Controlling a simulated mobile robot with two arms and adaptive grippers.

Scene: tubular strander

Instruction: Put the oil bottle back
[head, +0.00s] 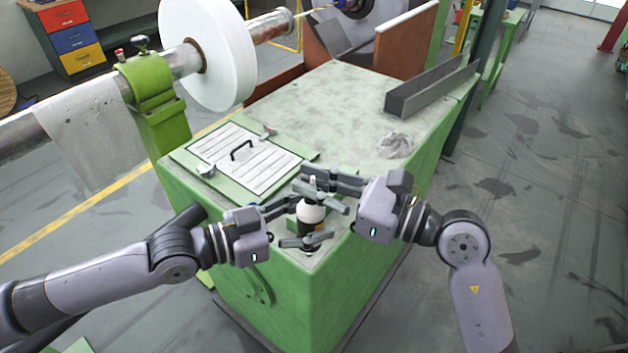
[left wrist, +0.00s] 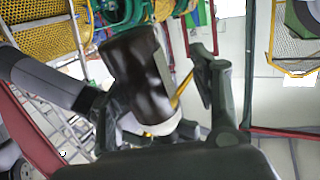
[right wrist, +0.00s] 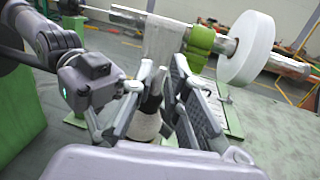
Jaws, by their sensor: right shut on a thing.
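The oil bottle (head: 311,214), with a pale upper part and a dark body, is near the front corner of the green cabinet's top (head: 340,100). My right gripper (head: 318,187) is shut on it; the right wrist view shows the bottle (right wrist: 147,122) between both fingers. My left gripper (head: 312,222) is lower, with its fingers spread on either side of the bottle. In the left wrist view the dark bottle (left wrist: 140,75) lies close to the left finger, with a gap to the right finger. The fingers partly hide the bottle, and I cannot tell whether its bottom touches the cabinet.
A grey metal channel (head: 430,90) and a crumpled clear item (head: 396,145) are on the right side. A white reel (head: 215,50) stands behind left. The middle of the top is clear.

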